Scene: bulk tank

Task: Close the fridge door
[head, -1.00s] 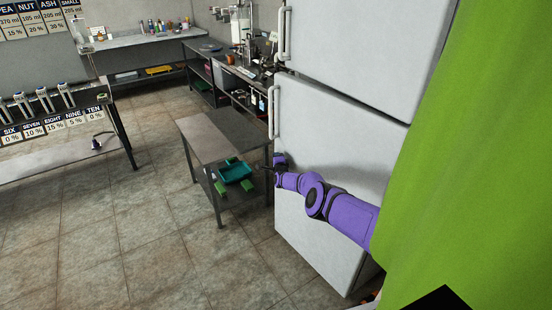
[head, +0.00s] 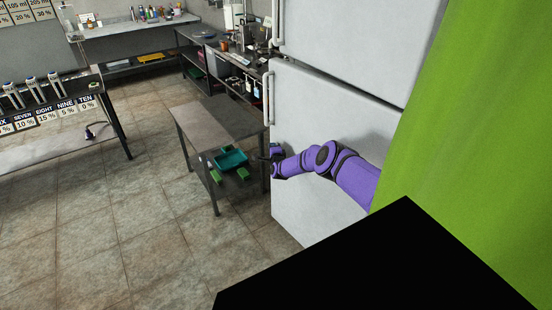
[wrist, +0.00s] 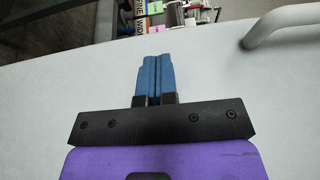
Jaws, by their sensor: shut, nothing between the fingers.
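The fridge's white lower door (head: 310,120) stands in the right half of the head view, with a vertical handle (head: 268,98) at its upper left edge. The white upper door (head: 350,35) is above it; a dark seam runs between them. I cannot tell how far either door is from its frame. My gripper (head: 259,157) is at the left edge of the lower door, below the handle. In the wrist view its blue fingers (wrist: 155,76) are together and empty, over the white door surface (wrist: 60,95). The handle (wrist: 280,22) shows at upper right. Contact with the door is unclear.
A low metal table (head: 222,118) with a teal tray (head: 232,159) and green blocks on its lower shelf stands just left of the gripper. A bright green surface (head: 480,120) fills the right side. Tiled floor (head: 110,215) is open at the left front.

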